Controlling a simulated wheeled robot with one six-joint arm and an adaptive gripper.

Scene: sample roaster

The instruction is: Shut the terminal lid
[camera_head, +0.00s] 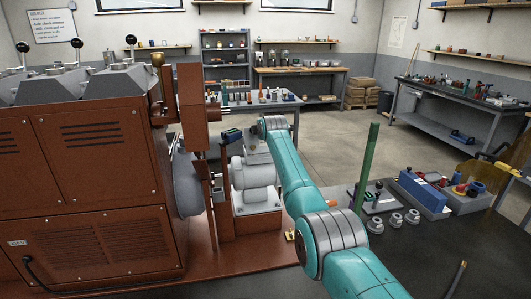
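The grey motor (254,182) stands beside the brown roaster, with a grey box-like part (257,146) on top, partly behind my teal arm. This part looks like the terminal box. I cannot make out its lid clearly or tell how far open it is. My arm reaches from the bottom right to just above the motor. A small dark piece left of my wrist looks like my gripper (231,136), close to the top of the motor. Its fingers are too small to tell open from shut, and I see nothing clearly held.
The brown roaster (90,190) fills the left, with a tall brown upright (192,105) close to my wrist. A green post (367,165) stands right of my arm. The dark bench (430,255) holds grey fittings and a blue block (423,190). Open floor lies behind.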

